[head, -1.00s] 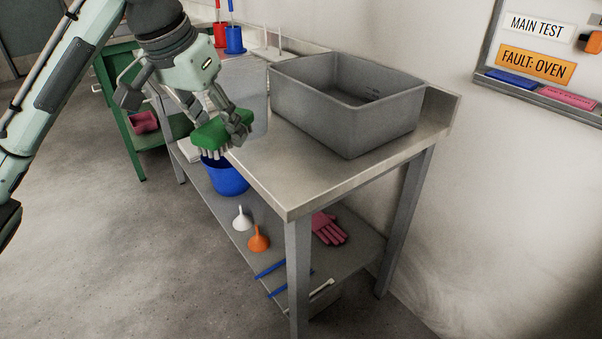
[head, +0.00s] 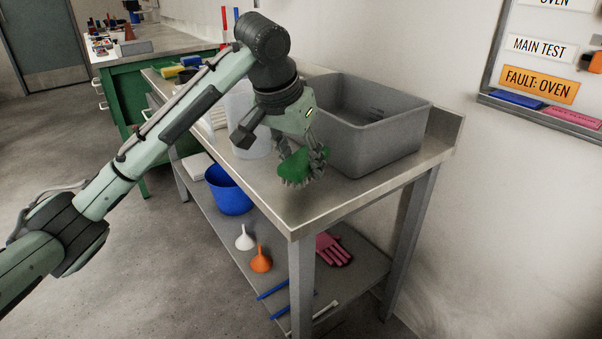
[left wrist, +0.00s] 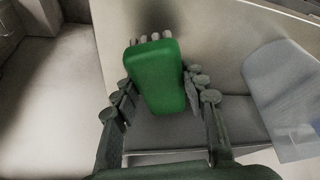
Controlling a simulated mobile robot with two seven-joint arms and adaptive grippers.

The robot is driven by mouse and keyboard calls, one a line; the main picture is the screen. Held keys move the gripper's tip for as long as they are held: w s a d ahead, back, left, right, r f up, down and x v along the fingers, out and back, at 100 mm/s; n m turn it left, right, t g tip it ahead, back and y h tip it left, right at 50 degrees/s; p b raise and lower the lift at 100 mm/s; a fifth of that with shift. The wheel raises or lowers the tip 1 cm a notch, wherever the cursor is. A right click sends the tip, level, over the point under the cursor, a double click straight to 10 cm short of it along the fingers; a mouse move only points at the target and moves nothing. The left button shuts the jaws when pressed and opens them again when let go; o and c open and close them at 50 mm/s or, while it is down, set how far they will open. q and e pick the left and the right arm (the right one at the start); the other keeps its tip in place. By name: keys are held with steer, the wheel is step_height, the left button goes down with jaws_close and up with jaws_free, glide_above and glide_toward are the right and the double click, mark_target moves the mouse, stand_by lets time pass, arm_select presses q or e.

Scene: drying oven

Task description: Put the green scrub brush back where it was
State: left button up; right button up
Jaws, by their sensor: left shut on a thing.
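The green scrub brush (head: 294,168) is in my left gripper (head: 304,157), whose fingers are closed on its sides. The brush is over the steel table (head: 330,201), in front of the grey tub (head: 395,150), with its pale bristles downward. I cannot tell whether the bristles touch the tabletop. In the left wrist view the brush's green back (left wrist: 157,75) lies between the fingers of my left gripper (left wrist: 160,92), with bristle tips showing past its far end. My right gripper is out of view.
A translucent container (head: 243,118) stands behind my left arm; it also shows in the left wrist view (left wrist: 283,95). The lower shelf (head: 262,222) holds a blue bucket (head: 229,192), a white funnel (head: 244,239) and an orange funnel (head: 261,260). The tabletop's front corner is clear.

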arm_select(q)
step_height(320, 180, down, 3)
steer(key=shift+r, duration=0.15)
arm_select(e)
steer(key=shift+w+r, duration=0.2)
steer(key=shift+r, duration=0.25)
arm_select(q)
steer(key=shift+f, duration=0.2)
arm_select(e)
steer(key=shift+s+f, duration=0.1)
arm_select(q)
steer(key=o, duration=1)
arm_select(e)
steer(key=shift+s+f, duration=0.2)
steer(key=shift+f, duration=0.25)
